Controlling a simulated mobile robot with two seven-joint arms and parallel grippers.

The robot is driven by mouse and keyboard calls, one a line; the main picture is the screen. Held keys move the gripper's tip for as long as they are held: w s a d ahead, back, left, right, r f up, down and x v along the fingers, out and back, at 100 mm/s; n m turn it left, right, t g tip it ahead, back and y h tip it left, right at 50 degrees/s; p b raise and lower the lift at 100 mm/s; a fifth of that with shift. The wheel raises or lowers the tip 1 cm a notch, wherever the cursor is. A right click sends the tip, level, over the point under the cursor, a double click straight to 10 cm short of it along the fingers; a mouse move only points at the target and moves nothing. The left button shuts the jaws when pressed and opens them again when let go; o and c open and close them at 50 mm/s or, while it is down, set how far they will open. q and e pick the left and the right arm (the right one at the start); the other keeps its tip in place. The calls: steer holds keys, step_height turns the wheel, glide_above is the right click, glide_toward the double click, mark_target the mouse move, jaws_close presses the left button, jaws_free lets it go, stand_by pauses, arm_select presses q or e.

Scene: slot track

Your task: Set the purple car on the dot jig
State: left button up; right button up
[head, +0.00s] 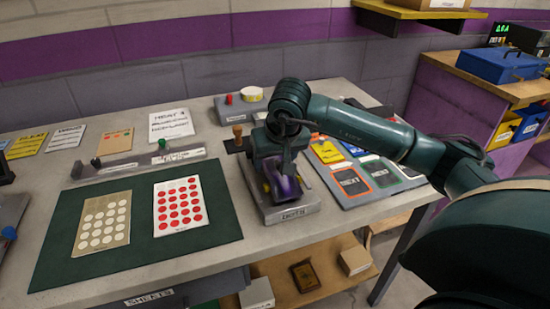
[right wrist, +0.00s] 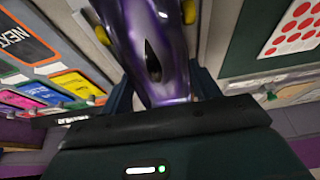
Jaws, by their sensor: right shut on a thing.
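The purple car (head: 282,187) is a glossy car with yellow wheels, seen between the fingers of my right gripper (head: 280,168). My right gripper is shut on it from above. In the right wrist view the car (right wrist: 155,45) fills the middle between the fingers. The grey dot jig (head: 293,212), a block with a small label on its front, is directly under the car. The car is over or on the jig; I cannot tell whether it touches. The gripper and car hide much of the jig's top. My left gripper is not in view.
Left of the jig lies a dark green mat (head: 215,205) with a red-dot sheet (head: 180,206) and a tan white-dot sheet (head: 102,222). To the right is a board with coloured cards (head: 352,182). A wooden-knobbed peg (head: 238,133) stands close behind the gripper.

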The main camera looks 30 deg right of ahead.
mark_target(281, 177)
steer(key=shift+f, duration=0.1)
steer(key=shift+f+b, duration=0.4)
steer(key=shift+b, duration=0.1)
steer(key=o, duration=1.1)
steer(key=shift+r, duration=0.1)
steer(key=shift+r+p, duration=0.35)
steer(key=shift+p, duration=0.1)
steer(key=shift+v, duration=6.1)
steer(key=shift+s+f, duration=0.1)
